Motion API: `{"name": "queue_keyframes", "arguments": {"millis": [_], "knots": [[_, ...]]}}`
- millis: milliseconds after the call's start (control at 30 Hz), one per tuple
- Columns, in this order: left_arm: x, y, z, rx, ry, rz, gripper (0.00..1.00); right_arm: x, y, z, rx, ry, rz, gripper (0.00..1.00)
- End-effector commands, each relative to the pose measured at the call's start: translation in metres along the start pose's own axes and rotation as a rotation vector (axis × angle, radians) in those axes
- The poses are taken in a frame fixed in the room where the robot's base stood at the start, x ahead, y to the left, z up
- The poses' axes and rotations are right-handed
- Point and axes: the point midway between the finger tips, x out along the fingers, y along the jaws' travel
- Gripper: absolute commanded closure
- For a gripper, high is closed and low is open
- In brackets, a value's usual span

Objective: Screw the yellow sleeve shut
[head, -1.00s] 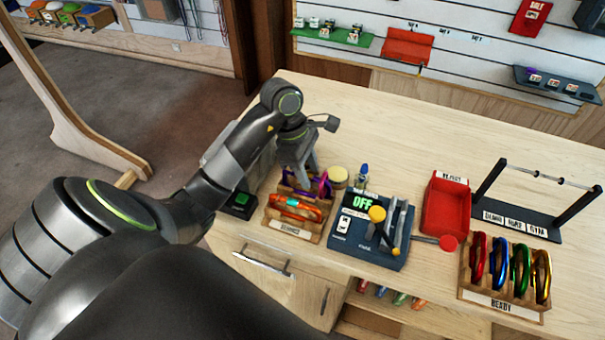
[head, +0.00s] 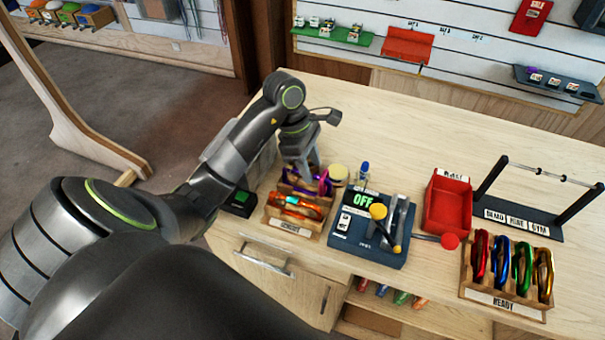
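My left gripper (head: 307,178) points down at the back of a wooden tray (head: 290,232), its fingertips at a purple carabiner (head: 325,183). The fingers partly cover this carabiner, and I cannot tell whether they grip it. An orange carabiner (head: 298,206) with a cyan sleeve lies in front in the same tray. I cannot make out a yellow sleeve on either one. My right gripper is not in view.
A dark blue device (head: 350,240) reading OFF, with a yellow knob (head: 378,211), stands right of the tray. Beyond are a red bin (head: 446,203), a dark rack (head: 520,222) and a READY tray (head: 503,301) with several carabiners. The table's back middle is clear.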

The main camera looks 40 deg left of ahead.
Motion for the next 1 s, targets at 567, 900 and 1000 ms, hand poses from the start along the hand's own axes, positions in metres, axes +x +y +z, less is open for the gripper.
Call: {"name": "queue_keyframes", "arguments": {"millis": [567, 900, 1000], "knots": [[0.022, 0.0, -0.007, 0.0, 0.0, 0.001, 0.6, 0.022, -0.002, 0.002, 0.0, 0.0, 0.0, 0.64], [0.024, 0.0, -0.007, 0.0, 0.0, 0.001, 0.6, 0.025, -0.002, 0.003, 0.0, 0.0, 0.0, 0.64], [0.024, 0.0, -0.007, 0.0, 0.0, 0.001, 0.6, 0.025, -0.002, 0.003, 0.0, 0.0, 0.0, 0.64]]}}
